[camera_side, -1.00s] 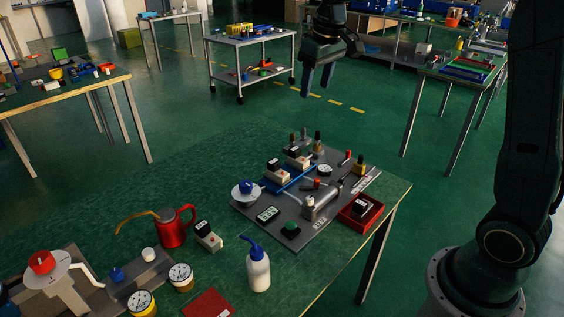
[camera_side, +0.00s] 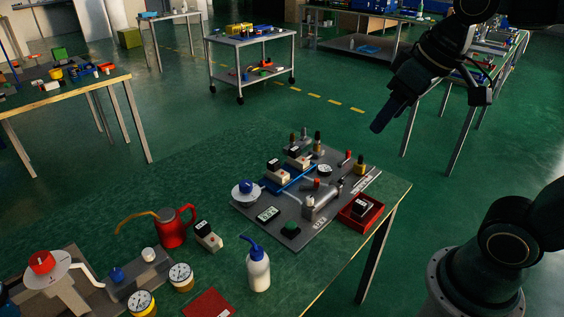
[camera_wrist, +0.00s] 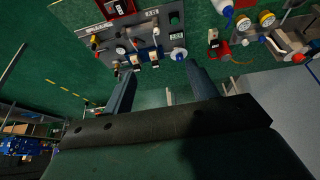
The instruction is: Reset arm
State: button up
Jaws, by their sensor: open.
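My gripper (camera_side: 383,124) is raised in the air at the upper right of the side view, beyond the bench and apart from it. In the wrist view its two fingers (camera_wrist: 160,84) stand apart with nothing between them, so it is open and empty. The press panel (camera_side: 290,207) lies on the green bench, with several knobs, gauges and blocks on it. The panel also shows at the top of the wrist view (camera_wrist: 105,41). A red tray (camera_side: 375,222) holding a black-and-white block sits at the panel's right edge.
On the bench (camera_side: 190,160) stand a red oil can (camera_side: 172,228), a white bottle with a blue nozzle (camera_side: 258,270), small gauges and a red-topped fixture (camera_side: 50,270). A cart (camera_side: 250,60) and other tables stand behind. The air around my gripper looks clear.

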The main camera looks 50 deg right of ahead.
jog(key=s+a+f, duration=0.1)
jog(key=s+f, duration=0.2)
jog(key=s, duration=0.3)
jog(key=shift+t, duration=0.4)
dwell(0.6)
